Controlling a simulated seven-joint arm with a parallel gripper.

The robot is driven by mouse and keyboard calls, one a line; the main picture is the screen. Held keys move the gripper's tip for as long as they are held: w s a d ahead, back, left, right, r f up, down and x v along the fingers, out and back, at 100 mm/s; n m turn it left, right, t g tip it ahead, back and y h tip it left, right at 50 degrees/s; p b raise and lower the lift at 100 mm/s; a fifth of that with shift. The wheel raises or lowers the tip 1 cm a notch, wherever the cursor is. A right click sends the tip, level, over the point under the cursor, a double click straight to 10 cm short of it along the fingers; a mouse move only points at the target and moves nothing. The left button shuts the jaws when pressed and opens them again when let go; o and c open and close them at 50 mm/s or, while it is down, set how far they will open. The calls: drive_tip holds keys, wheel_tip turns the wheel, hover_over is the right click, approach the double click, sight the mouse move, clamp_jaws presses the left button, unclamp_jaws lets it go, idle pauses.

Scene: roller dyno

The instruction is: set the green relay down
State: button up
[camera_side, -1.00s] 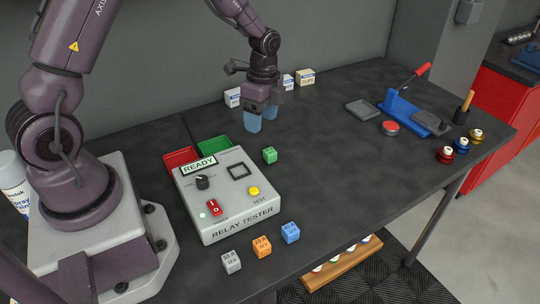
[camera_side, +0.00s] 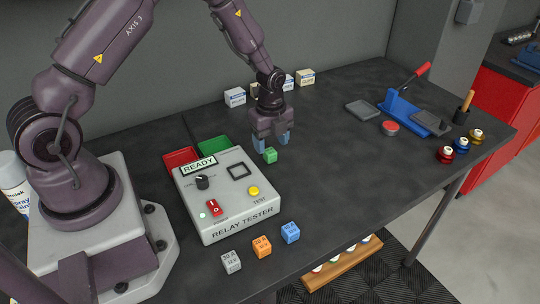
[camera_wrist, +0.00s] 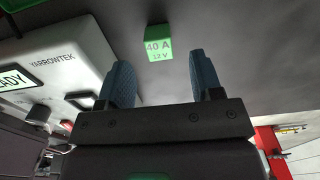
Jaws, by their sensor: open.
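The green relay (camera_side: 270,155) rests on the dark table just right of the relay tester (camera_side: 228,196). In the wrist view the green relay (camera_wrist: 158,43) shows a "40 A 12 V" face and lies beyond the fingertips, between their lines. My gripper (camera_side: 273,144) is open, its blue fingers pointing down just behind and above the relay. In the wrist view my gripper (camera_wrist: 162,78) has a clear gap between its fingers with nothing in it. I cannot tell the exact height of the fingertips over the table.
A grey relay (camera_side: 231,262), an orange relay (camera_side: 262,246) and a blue relay (camera_side: 290,232) stand before the tester. A red tray (camera_side: 180,157) and a green tray (camera_side: 213,145) lie behind it. Small boxes (camera_side: 235,97) stand along the wall.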

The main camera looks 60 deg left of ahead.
sight(271, 152)
wheel_tip(271, 152, down, 4)
drive_tip(key=shift+f, duration=0.25)
drive_tip(key=shift+c, duration=0.4)
drive_tip(key=c, duration=1)
